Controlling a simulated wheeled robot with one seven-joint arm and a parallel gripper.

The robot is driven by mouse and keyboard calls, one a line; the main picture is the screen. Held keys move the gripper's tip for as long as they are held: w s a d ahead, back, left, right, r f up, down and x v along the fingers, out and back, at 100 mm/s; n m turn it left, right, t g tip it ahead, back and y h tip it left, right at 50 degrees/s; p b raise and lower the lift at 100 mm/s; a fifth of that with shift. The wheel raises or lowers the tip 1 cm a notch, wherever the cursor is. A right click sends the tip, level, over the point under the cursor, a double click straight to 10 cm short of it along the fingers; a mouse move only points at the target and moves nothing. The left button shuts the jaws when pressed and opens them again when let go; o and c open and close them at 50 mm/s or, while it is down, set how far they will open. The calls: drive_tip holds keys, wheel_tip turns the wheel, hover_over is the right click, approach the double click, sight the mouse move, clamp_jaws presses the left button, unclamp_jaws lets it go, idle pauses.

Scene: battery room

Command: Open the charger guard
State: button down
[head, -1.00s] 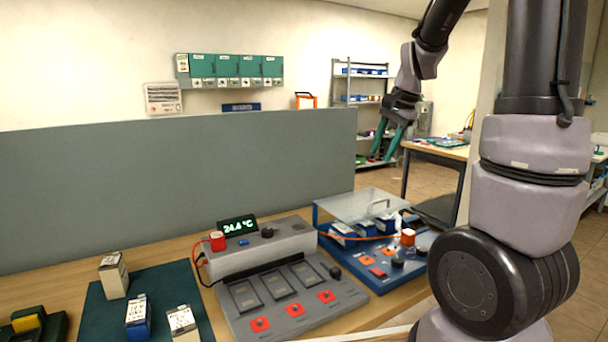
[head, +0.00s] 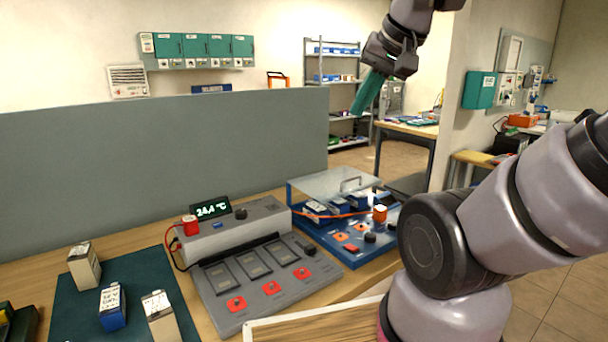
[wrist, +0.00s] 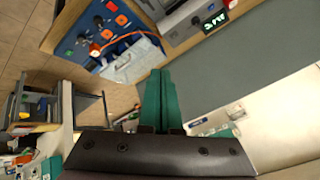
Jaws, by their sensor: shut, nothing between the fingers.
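The charger guard (head: 327,186) is a clear, box-like cover with a grey handle (head: 350,183) on top. It sits over the rear part of the blue charger (head: 379,258) and looks closed, with blue batteries beneath it. It also shows in the wrist view (wrist: 128,66). My gripper (head: 366,96), with green fingers, is shut and empty. It hangs in the air well above and behind the charger, apart from the guard. In the wrist view the green fingers (wrist: 158,92) lie together, the guard just beyond them to the upper left.
A grey tester (head: 230,240) with a 24.4 °C display stands left of the charger. A grey partition (head: 150,150) runs behind the bench. Batteries stand on a dark green mat (head: 75,300) at the left. A wood-topped tray (head: 320,325) is at the front edge.

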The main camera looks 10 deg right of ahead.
drive_tip(key=w+d+f+m+g, duration=0.2)
drive_tip(key=w+d+f+m, duration=0.1)
drive_tip(key=w+m, duration=0.5)
drive_tip(key=m+g, duration=0.2)
drive_tip(key=m, duration=1.8)
approach(353, 189)
drive_tip(key=s, duration=0.3)
drive_tip(key=shift+h, duration=0.3)
drive_tip(key=w+f, duration=0.1)
drive_tip(key=f, duration=0.1)
drive_tip(key=w+f, duration=0.2)
drive_tip(key=w+a+f, duration=0.1)
drive_tip(key=f, duration=0.1)
drive_tip(key=shift+w+f, duration=0.15)
drive_tip(key=shift+f, duration=0.1)
drive_tip(key=shift+w+r, duration=0.25)
drive_tip(key=shift+r, duration=0.2)
drive_tip(key=shift+a+r, duration=0.1)
